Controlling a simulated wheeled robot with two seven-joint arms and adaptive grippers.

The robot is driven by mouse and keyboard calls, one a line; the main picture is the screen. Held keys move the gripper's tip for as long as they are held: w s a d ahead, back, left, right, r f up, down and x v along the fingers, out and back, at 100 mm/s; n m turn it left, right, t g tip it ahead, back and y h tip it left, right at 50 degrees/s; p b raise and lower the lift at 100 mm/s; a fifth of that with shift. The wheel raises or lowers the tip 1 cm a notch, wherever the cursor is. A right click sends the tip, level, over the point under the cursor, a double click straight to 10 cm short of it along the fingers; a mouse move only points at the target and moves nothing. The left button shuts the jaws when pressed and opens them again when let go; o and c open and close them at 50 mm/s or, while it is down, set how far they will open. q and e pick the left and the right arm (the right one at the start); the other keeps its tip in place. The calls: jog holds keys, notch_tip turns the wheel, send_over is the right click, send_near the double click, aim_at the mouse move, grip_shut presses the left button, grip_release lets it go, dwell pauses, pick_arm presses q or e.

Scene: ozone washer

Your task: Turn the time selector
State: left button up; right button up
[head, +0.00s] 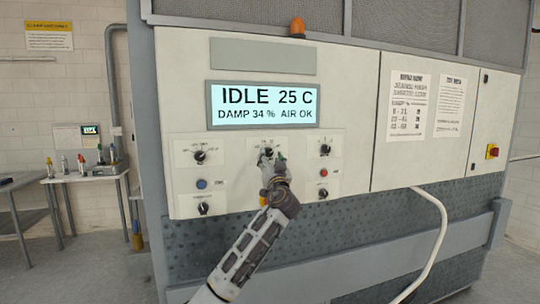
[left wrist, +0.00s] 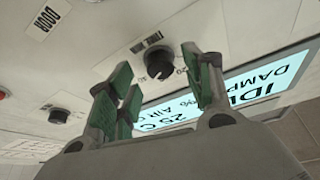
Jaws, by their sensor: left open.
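In the left wrist view this black knob (left wrist: 159,63) shows beyond and between the green-padded fingers of my open, empty left gripper (left wrist: 165,85). I cannot tell whether the fingers touch it. My right gripper is not in view.
Other knobs sit at the upper left (head: 200,156), lower left (head: 204,208) and upper right (head: 325,149). A blue button (head: 201,184) and a red button (head: 323,173) are close by. The display (head: 263,104) above reads IDLE 25 C. A pale hose (head: 437,240) hangs at right.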

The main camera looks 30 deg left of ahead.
pick_arm(q)
jog(key=shift+w+a+r, duration=0.25)
jog(key=shift+w+a, duration=0.25)
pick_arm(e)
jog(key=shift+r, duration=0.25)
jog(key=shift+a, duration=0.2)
pick_arm(q)
jog(key=c, duration=1)
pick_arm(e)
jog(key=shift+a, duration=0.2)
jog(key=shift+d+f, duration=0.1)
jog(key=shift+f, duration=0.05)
